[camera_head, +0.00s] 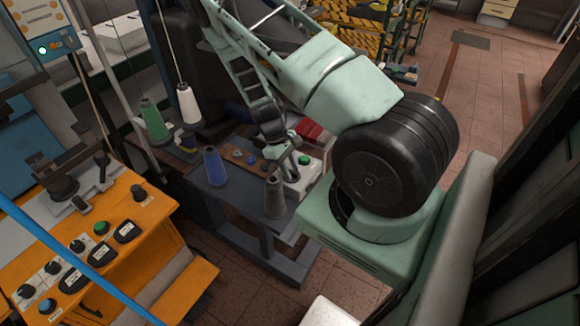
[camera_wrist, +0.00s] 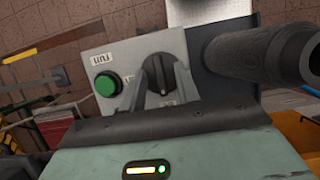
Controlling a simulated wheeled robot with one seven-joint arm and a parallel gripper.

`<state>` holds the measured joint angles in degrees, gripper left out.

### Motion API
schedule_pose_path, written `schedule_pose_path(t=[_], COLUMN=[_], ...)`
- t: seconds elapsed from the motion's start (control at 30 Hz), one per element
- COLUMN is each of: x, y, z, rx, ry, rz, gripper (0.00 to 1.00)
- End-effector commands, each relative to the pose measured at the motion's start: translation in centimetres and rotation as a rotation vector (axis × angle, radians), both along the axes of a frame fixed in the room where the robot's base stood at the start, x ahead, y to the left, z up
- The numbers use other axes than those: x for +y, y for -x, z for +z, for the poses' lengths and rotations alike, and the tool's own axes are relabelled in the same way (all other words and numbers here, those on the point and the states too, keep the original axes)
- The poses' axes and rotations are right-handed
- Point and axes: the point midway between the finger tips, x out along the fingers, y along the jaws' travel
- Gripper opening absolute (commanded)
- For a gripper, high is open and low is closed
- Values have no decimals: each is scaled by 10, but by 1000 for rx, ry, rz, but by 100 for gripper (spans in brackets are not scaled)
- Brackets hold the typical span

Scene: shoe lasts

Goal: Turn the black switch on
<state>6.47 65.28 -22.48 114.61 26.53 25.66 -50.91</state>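The black switch (camera_wrist: 157,72) is a round rotary knob on the face of a light grey control box (camera_wrist: 118,59). In the wrist view my gripper's (camera_wrist: 161,82) two grey fingers are spread, one on each side of the knob's lower part. I cannot tell whether they touch it. A green button (camera_wrist: 106,85) sits left of the knob, under a small label. In the head view my gripper (camera_head: 286,163) reaches down to the control box (camera_head: 304,181) on a small dark table. The knob is hidden there by my gripper.
The dark table (camera_head: 234,196) also holds a blue cone (camera_head: 214,166) and a grey cone (camera_head: 275,197); a dark cylindrical object (camera_wrist: 255,53) lies close right of the box in the wrist view. An orange control bench (camera_head: 150,262) with several knobs stands left.

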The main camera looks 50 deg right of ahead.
Motion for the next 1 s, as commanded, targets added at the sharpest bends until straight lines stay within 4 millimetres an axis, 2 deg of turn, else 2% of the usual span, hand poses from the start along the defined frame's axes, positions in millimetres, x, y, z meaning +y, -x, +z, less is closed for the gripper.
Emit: schedule_pose_path(t=[0.03, 0.07, 0.1, 0.17, 0.57, 0.77, 1.0], x=[0, 0, 0, 0, -1, -2, -4], y=[0, 0, 0, 0, 0, -1, -1], z=[0, 0, 0, 0, -1, -2, -2], rx=[0, 0, 0, 0, -1, -3, -3], ry=[0, 0, 0, 0, 0, 0, 0], rz=[0, 0, 0, 0, -37, -142, -351], gripper=[32, 26, 15, 0, 0, 0, 0])
